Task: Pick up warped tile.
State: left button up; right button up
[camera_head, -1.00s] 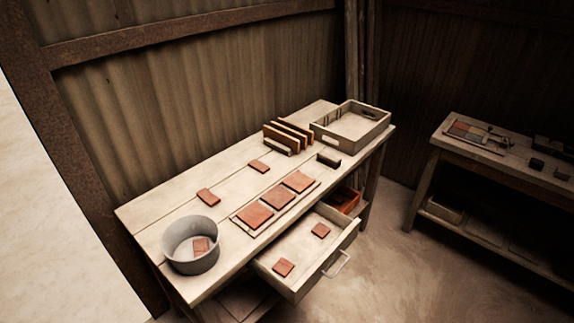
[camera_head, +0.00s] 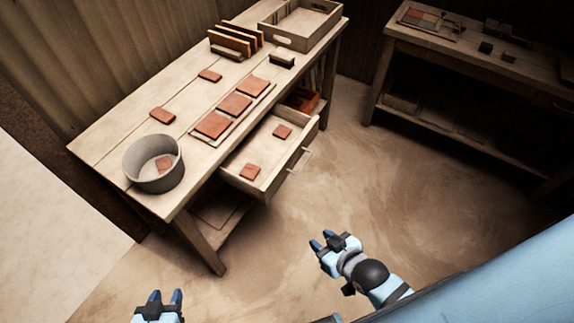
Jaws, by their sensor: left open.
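Several red tiles are in view, and I cannot tell which is warped. Two lie loose on the bench, a left tile (camera_head: 162,115) and a back tile (camera_head: 210,76). Three, including the middle tile (camera_head: 234,105), lie in a row on a pale board (camera_head: 203,138). One tile (camera_head: 164,162) is inside the grey round tub (camera_head: 135,165). A near tile (camera_head: 250,171) and a far tile (camera_head: 282,131) lie in the open drawer (camera_head: 268,187). My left gripper (camera_head: 164,296) is open and empty, low at the left. My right gripper (camera_head: 321,240) is open and empty. Both are apart from the tiles.
The wooden bench (camera_head: 105,147) holds upright boards in a rack (camera_head: 232,42), a dark block (camera_head: 282,60) and a wooden tray (camera_head: 292,42). A second bench (camera_head: 480,49) stands at the right. Bare floor (camera_head: 350,170) lies between them.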

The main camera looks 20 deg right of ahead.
aim_at(159, 114)
jog(key=i+j, duration=0.1)
jog(key=j, duration=0.3)
jog(key=i+j, duration=0.1)
jog(key=j, duration=0.3)
jog(key=i+j, duration=0.15)
jog(key=j, duration=0.25)
jog(key=i+j, duration=0.1)
jog(key=j, duration=0.3)
jog(key=i+j, duration=0.1)
jog(key=j, duration=0.3)
jog(key=i+j, duration=0.1)
jog(key=j, duration=0.3)
jog(key=i+z, duration=0.05)
